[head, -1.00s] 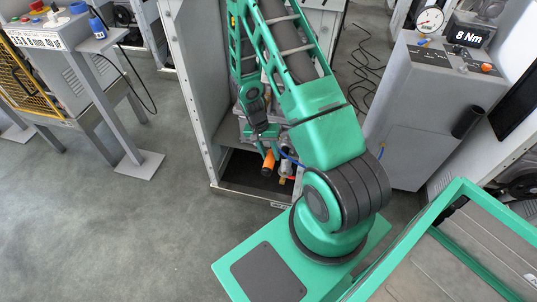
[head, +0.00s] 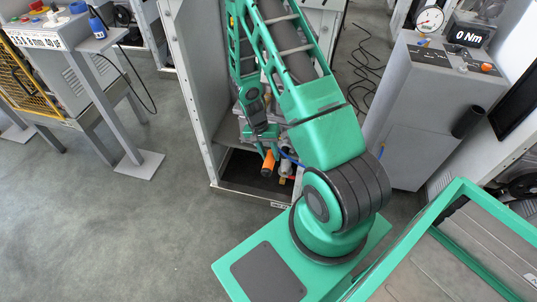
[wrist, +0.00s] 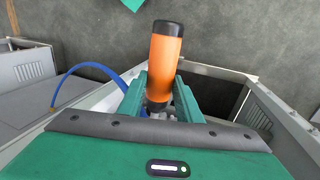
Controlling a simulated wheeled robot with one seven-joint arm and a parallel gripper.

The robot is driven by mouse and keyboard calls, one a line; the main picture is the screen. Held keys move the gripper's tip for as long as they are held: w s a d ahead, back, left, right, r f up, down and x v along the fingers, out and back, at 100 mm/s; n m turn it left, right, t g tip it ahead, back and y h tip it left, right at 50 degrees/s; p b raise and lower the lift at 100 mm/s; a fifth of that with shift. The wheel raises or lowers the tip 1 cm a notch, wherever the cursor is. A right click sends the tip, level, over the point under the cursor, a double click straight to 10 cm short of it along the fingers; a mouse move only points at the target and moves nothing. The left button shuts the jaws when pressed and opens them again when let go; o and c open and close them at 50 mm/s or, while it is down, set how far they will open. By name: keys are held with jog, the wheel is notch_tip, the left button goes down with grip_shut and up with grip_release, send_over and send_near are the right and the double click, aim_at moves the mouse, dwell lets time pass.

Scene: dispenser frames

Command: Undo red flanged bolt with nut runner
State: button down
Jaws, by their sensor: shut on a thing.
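The nut runner, with an orange handle and black end cap (wrist: 165,60), stands between the two green fingers of my gripper (wrist: 160,97) in the wrist view. My gripper is shut on it. In the head view the orange handle (head: 268,162) shows below my gripper (head: 267,142), inside the open grey cabinet (head: 198,95). A blue hose (wrist: 92,66) curves away to the left in the wrist view. The red flanged bolt cannot be made out; my arm and the tool cover much of the cabinet's inside.
A grey console (head: 418,110) at the right carries a round gauge (head: 429,19) and a display reading 0 Nm (head: 468,37). A grey stand (head: 88,60) with a blue tool is at the left. The floor at the lower left is clear.

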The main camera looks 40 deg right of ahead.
aim_at(265, 168)
jog(key=shift+d+r, duration=0.1)
jog(key=shift+s+a, duration=0.7)
jog(key=shift+a, duration=0.25)
jog(key=shift+s+a, duration=0.75)
jog(key=shift+a, duration=0.25)
jog(key=shift+s+a, duration=0.7)
jog(key=shift+a, duration=0.25)
